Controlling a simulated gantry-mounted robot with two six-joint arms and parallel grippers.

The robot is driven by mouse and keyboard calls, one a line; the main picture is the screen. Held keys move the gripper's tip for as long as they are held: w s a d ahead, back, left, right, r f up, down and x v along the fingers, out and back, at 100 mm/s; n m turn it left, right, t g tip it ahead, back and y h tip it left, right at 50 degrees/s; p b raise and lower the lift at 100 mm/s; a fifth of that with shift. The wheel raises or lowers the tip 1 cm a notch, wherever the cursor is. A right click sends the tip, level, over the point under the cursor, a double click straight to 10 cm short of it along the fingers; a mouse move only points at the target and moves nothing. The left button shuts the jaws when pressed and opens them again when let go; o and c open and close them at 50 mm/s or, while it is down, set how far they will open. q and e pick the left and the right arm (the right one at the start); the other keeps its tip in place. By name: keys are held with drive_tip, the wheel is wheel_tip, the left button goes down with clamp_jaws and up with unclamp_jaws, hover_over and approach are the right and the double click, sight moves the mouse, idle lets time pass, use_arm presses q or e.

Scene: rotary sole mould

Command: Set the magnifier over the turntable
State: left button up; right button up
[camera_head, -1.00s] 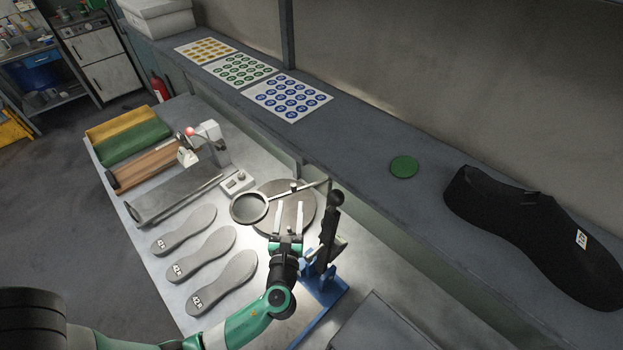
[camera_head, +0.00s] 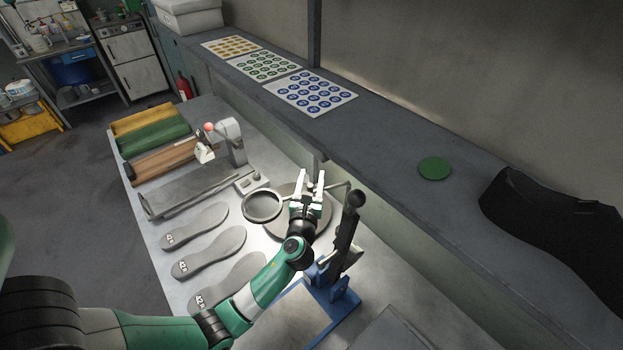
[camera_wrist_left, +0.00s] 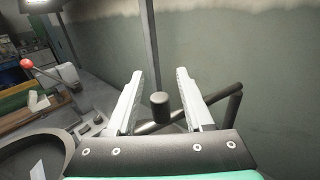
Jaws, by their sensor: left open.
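The magnifier (camera_head: 262,206) is a dark round ring with a pale lens on a thin arm, and it overlaps the left edge of the turntable in the head view. The turntable (camera_head: 320,227) is a round grey disc, partly hidden by my left gripper (camera_head: 308,178). That gripper is open, with its fingers reaching over the turntable's far side. In the left wrist view a dark knob (camera_wrist_left: 159,105) on the magnifier's arm shows between the two spread fingers (camera_wrist_left: 160,74); I cannot tell whether they touch it. My right gripper is not in view.
A blue stand with a black lever (camera_head: 346,228) stands close to the right of my left gripper. Several grey soles (camera_head: 207,261) lie at the left.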

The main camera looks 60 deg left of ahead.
use_arm(q)
clamp_jaws()
idle(1.3)
